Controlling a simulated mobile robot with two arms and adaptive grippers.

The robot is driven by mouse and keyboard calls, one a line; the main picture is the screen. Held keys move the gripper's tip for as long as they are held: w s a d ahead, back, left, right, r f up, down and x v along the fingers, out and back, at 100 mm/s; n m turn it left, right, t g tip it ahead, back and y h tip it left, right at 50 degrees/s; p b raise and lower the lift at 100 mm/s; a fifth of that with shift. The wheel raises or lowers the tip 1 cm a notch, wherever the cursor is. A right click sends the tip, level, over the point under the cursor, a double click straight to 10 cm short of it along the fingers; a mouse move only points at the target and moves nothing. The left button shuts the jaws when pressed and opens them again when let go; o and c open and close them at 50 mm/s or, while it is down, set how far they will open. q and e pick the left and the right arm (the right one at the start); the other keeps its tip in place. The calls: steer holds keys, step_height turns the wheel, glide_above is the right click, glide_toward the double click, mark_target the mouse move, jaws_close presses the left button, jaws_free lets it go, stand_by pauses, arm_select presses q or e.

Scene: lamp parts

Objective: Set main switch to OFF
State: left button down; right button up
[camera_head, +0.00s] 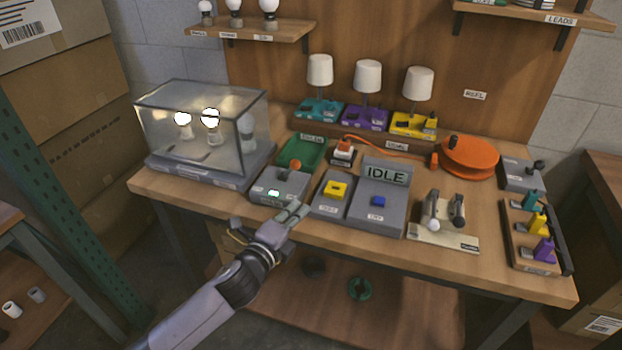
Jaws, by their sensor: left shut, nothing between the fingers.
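A grey switch box (279,188) stands near the front edge of the workbench, left of centre. It carries a lever with an orange knob (295,165) and a lit green indicator (273,194). Its label is too small to read, so I cannot confirm it is the main switch. My left gripper (297,211) is shut and empty, just in front of this box's lower right corner and below the knob. Another grey box (521,176) with a dark-knobbed lever stands at the right back. My right gripper is not in view.
A glass case (200,125) with lit bulbs stands on the left. Lamps and an orange reel (469,157) are behind.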

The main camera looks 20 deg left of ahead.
mark_target(289, 170)
arm_select(q)
steer(key=shift+w+d+r+m+h, duration=0.2)
steer(key=shift+w+r+m+h, duration=0.15)
steer(key=shift+r+m, duration=0.4)
steer(key=shift+d, duration=0.15)
steer(key=shift+w, duration=0.1)
steer(key=x, duration=0.5)
steer(key=p+x, duration=0.1)
steer(key=x, duration=0.4)
steer(key=shift+w+r, duration=0.15)
steer(key=shift+r, duration=0.1)
steer(key=a, duration=0.2)
steer(key=a+r+p, duration=0.1)
steer(key=shift+s+a, duration=0.25)
steer(key=shift+s, duration=0.15)
steer(key=shift+a, duration=0.3)
steer(key=shift+d, duration=0.1)
